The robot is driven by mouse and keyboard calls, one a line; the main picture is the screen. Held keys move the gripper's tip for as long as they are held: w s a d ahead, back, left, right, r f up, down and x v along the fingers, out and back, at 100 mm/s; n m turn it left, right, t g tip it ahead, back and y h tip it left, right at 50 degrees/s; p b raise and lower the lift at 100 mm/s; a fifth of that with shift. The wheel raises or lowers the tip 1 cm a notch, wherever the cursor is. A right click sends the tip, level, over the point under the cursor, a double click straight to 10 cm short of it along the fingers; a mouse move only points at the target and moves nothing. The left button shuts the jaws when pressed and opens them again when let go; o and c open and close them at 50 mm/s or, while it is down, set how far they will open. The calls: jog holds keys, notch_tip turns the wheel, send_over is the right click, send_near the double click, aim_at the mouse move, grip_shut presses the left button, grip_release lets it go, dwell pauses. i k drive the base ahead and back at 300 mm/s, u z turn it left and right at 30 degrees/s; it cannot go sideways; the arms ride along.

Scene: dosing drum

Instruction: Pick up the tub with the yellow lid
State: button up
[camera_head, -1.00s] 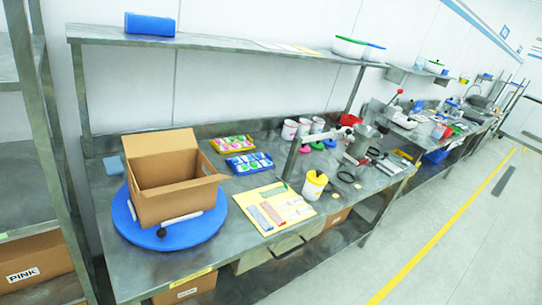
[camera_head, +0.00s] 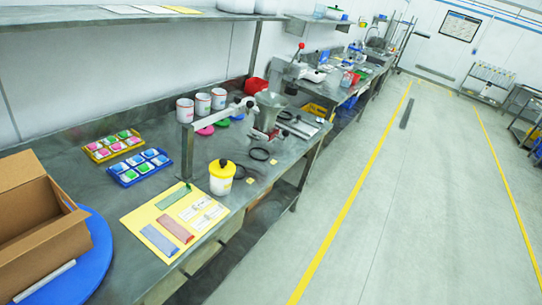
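The tub with the yellow lid (camera_head: 222,178) stands upright near the front edge of the steel bench. It is white with a yellow lid and a dark spot on the lid. It stands just right of a yellow sheet (camera_head: 150,208) with coloured strips and labels. Nothing touches the tub from above. My gripper does not show in the view.
An open cardboard box (camera_head: 35,225) sits on a blue round turntable (camera_head: 88,262) at the left. Yellow (camera_head: 90,155) and blue (camera_head: 122,180) trays, white cups (camera_head: 203,103) and a metal funnel (camera_head: 270,104) share the bench. Open floor (camera_head: 380,210) lies right.

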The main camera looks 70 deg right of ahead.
aim_at(219, 187)
jog(key=z, duration=1.4)
jog(key=i, duration=1)
